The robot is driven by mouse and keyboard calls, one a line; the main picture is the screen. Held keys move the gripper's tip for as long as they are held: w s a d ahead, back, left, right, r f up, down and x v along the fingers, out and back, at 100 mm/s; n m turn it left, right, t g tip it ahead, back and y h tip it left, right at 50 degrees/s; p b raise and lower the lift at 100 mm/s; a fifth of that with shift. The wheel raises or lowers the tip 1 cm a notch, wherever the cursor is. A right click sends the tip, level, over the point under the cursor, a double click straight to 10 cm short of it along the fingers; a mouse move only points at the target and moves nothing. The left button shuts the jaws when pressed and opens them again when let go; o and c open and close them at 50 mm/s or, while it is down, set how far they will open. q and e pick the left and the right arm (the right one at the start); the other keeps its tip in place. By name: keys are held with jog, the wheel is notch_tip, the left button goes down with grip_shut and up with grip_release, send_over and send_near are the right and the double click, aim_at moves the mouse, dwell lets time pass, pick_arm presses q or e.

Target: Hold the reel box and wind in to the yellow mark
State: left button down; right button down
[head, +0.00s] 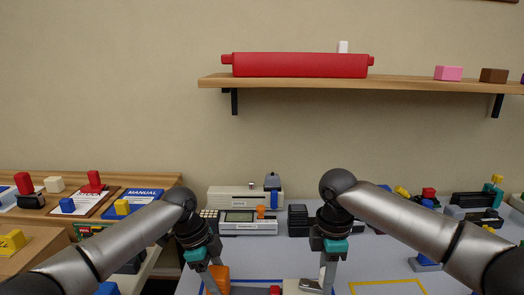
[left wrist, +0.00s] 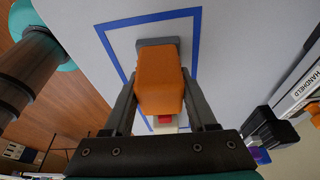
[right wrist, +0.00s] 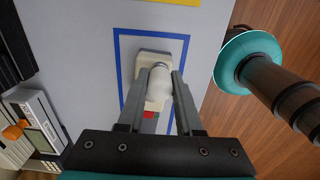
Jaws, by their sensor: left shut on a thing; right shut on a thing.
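My left gripper (left wrist: 160,103) is shut on an orange block (left wrist: 158,75), one finger along each side. The orange block also shows at the bottom of the head view (head: 217,275). My right gripper (right wrist: 158,98) is shut on a rounded white knob (right wrist: 162,80), above a cream-grey base (right wrist: 153,101). A red piece (head: 275,290) lies between the grippers at the lower edge of the head view; red also shows below the orange block. I take these as parts of the reel box, but cannot see how they join. No yellow mark on it can be made out.
A blue outline (right wrist: 118,70) on the grey table surrounds the held parts. A yellow outline (head: 390,282) lies to the right. A cream handheld device (head: 248,228) stands behind, with black blocks (head: 298,217) beside it. A wooden side table with manuals (head: 132,202) is at left.

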pick_arm(q)
jog(key=shift+s+f, duration=0.15)
jog(key=shift+f, duration=0.15)
pick_arm(e)
jog(key=shift+w, duration=0.35)
jog(key=c, duration=0.7)
grip_release()
jog(key=shift+d, duration=0.1)
jog(key=shift+r, duration=0.1)
jog(key=shift+r, duration=3.45)
pick_arm(q)
jog(key=c, duration=0.7)
grip_release()
jog(key=o, duration=0.6)
jog(key=shift+r, duration=0.15)
